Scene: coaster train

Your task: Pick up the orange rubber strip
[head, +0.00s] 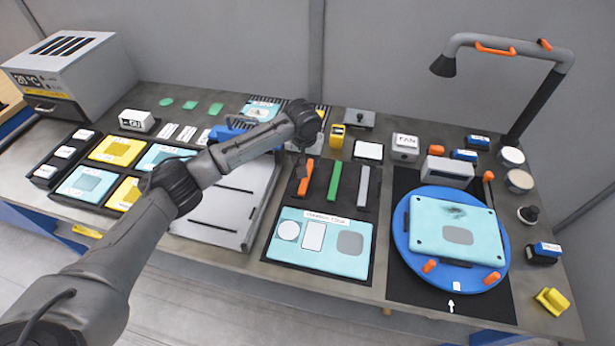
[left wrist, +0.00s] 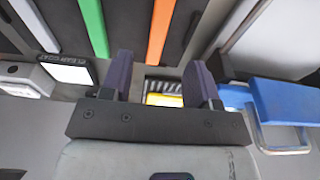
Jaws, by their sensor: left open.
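The orange rubber strip (head: 307,178) lies on a dark mat at the middle of the bench, left of a green strip (head: 334,182) and a grey strip (head: 363,187). My left gripper (head: 302,168) points down over the orange strip and partly covers it. In the left wrist view the left gripper (left wrist: 160,76) is open, with nothing between its fingers. There the orange strip (left wrist: 160,30) runs beyond the fingertips, roughly in line with the gap. The green strip (left wrist: 94,28) is to its left. Contact cannot be told. My right gripper is out of view.
A light blue panel (head: 290,256) lies in front of the strips. A grey tray (head: 212,226) is to the left. A blue turntable (head: 400,240) with a light blue plate is to the right. A yellow block (head: 337,136) stands behind the strips.

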